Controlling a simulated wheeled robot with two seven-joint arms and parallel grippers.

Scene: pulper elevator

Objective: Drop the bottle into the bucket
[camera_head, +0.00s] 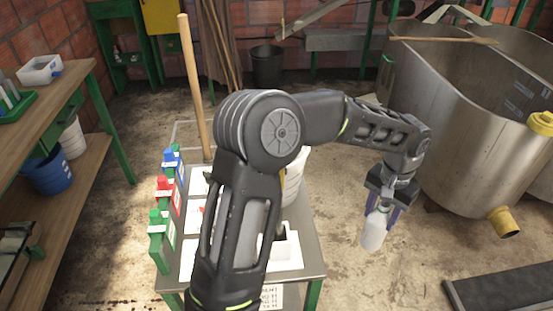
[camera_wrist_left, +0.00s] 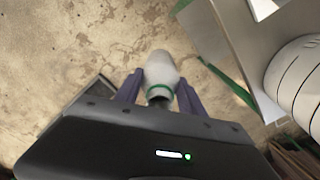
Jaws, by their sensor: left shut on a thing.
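My left gripper (camera_head: 381,206) is shut on a white bottle (camera_head: 374,231). It holds the bottle in the air to the right of the cart, with concrete floor behind it in the head view. In the left wrist view the bottle (camera_wrist_left: 160,72) sits between the purple fingers of the left gripper (camera_wrist_left: 160,90). A white bucket (camera_head: 294,178) is by the cart, largely hidden behind my left arm. A black bucket (camera_head: 267,66) stands at the back wall, and a blue bucket (camera_head: 49,172) is on the left bench's lower shelf. My right gripper is out of view.
The cart (camera_head: 315,272) carries blue, red and green-topped bottles (camera_head: 164,190) and a wooden handle (camera_head: 192,80). A large metal tank (camera_head: 460,125) with a yellow pipe end (camera_head: 503,222) stands at right. A dark flat panel (camera_head: 505,287) lies at lower right. Floor below the gripper is clear.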

